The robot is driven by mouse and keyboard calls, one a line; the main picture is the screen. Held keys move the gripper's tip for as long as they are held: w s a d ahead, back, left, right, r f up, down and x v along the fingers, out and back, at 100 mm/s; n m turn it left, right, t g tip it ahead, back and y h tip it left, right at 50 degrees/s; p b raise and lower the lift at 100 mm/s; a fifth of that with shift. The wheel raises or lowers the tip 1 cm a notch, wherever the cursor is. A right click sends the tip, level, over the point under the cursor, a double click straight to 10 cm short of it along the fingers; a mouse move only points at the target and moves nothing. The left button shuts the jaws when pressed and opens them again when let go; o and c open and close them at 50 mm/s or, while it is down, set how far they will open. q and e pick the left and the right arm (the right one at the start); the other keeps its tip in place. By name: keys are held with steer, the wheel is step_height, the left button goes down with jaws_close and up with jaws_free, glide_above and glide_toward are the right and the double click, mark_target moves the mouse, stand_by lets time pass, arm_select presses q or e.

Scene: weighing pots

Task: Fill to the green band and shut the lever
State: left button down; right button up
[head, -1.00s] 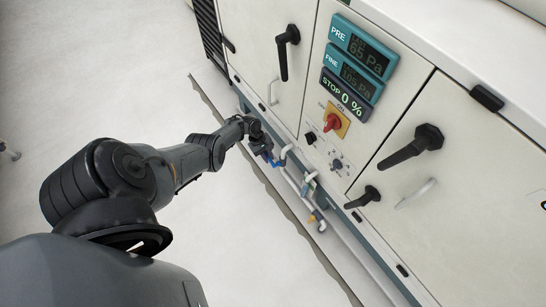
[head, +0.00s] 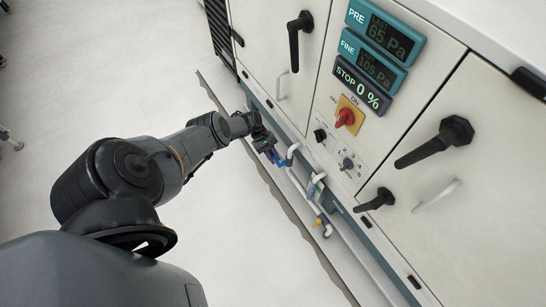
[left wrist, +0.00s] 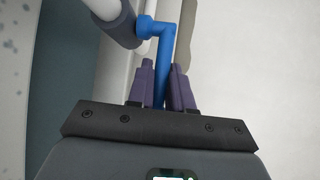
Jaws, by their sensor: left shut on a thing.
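A blue lever (left wrist: 163,45) is fixed to a pipe fitting in the left wrist view. It bends at the top and its straight part runs down between my purple fingers. My left gripper (left wrist: 161,68) is shut on this straight part. In the head view the left gripper (head: 268,147) is low at the cabinet's base, and the blue lever (head: 281,162) shows just beyond it, small. A small fitting with a greenish part (head: 314,188) sits on the pipework to its right. I cannot make out a fill level or a green band. My right gripper is not in view.
The white cabinet (head: 257,60) has black handles, a red rotary switch (head: 345,117) and displays reading 65 Pa, 105 Pa and STOP 0 %. White pipework with a yellow-orange handle (head: 317,222) runs along its base. The pale floor (head: 255,235) in front is clear.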

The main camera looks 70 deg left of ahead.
arm_select(q)
steer(key=shift+f, duration=0.15)
steer(key=c, duration=1.1)
jaws_free()
steer(key=p+v, duration=0.4)
steer(key=v, duration=0.7)
steer(key=shift+p, duration=0.3)
steer(key=shift+d, duration=0.1)
